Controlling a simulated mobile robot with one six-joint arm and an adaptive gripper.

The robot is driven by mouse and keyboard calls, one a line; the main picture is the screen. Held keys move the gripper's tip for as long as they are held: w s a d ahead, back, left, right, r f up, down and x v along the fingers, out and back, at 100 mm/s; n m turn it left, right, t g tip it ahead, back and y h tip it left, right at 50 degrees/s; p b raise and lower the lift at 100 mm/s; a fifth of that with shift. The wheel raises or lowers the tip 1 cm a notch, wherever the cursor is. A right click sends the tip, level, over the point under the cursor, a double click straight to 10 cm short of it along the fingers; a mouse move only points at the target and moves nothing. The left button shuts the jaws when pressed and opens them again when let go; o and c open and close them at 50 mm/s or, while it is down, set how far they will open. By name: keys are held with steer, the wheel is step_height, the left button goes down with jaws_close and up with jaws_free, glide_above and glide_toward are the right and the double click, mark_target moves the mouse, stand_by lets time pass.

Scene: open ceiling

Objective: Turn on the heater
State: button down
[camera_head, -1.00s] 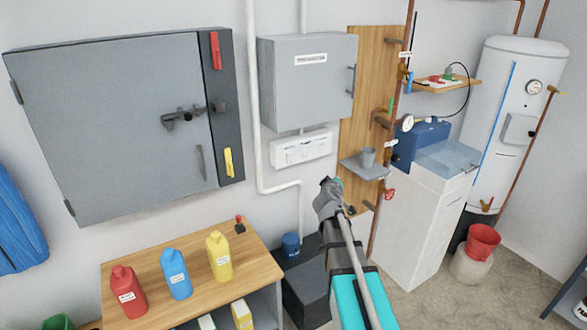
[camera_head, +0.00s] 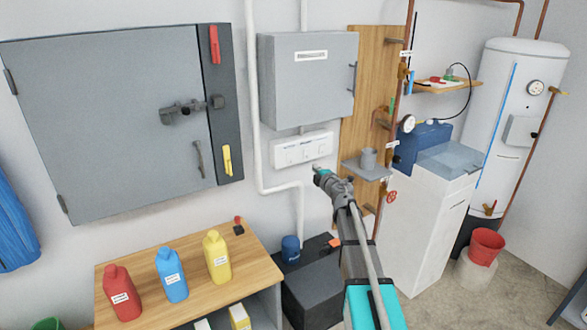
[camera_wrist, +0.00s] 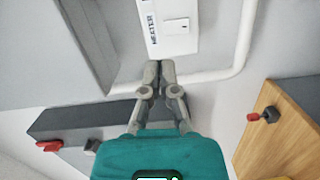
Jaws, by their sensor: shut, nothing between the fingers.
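A white switch panel (camera_head: 303,149) is fixed on the wall below the grey cabinet. In the wrist view, one end of the panel shows the printed word HEATER beside a white rocker switch (camera_wrist: 178,26). Whether the rocker is on or off cannot be told. My gripper (camera_head: 318,172) is in front of the wall, just below the right part of the panel in the head view. In the wrist view my gripper (camera_wrist: 160,66) has its fingertips together, with nothing between them. The tips are close to the panel's edge; contact cannot be told.
A grey cabinet (camera_head: 308,80) hangs above the panel. A white pipe (camera_head: 255,120) runs down beside it. Several bottles stand on the wooden table (camera_head: 250,270) at lower left.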

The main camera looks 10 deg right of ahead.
mark_target(291, 162)
steer(key=shift+w+a+f+n+g+y+b, duration=0.25)
steer(key=shift+f+n+g+y, duration=0.3)
steer(key=shift+f+n, duration=0.25)
steer(key=shift+w+a+f+n+g+y+b, duration=0.1)
steer(key=shift+a+f+n+g+y+b, duration=0.2)
steer(key=shift+f+n+y, duration=0.45)
steer(key=shift+w+r, duration=0.1)
steer(key=b+x, duration=0.1)
steer(key=x, duration=1.2)
steer(key=shift+w, duration=0.4)
steer(key=shift+w, duration=0.1)
steer(key=shift+w+a+f+b, duration=0.1)
steer(key=shift+w+f+b, duration=0.15)
steer(key=shift+w+b, duration=0.1)
steer(key=shift+s+r, duration=0.1)
steer(key=shift+s, duration=0.1)
